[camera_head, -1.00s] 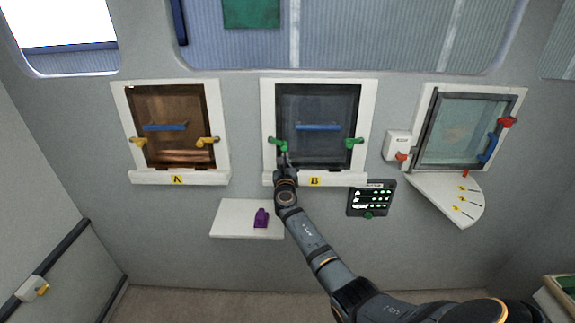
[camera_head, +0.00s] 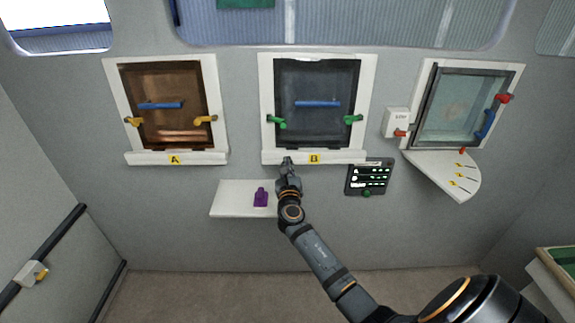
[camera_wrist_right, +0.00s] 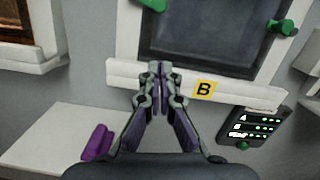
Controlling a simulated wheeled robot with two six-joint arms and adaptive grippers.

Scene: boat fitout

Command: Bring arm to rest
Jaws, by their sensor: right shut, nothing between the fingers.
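My right arm comes in from the lower right in the head view. Its gripper (camera_head: 287,163) is shut and empty, just in front of the sill below window B (camera_head: 315,102). In the right wrist view the gripper (camera_wrist_right: 158,72) has its fingertips together over the white sill, left of the yellow B label (camera_wrist_right: 204,89). Whether the fingertips touch the sill I cannot tell. The green left latch (camera_head: 277,122) of window B is above the gripper and apart from it. My left gripper is not in view.
Window A (camera_head: 165,102) is at left. A glazed hatch (camera_head: 461,105) and a fan-shaped shelf (camera_head: 447,178) are at right.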

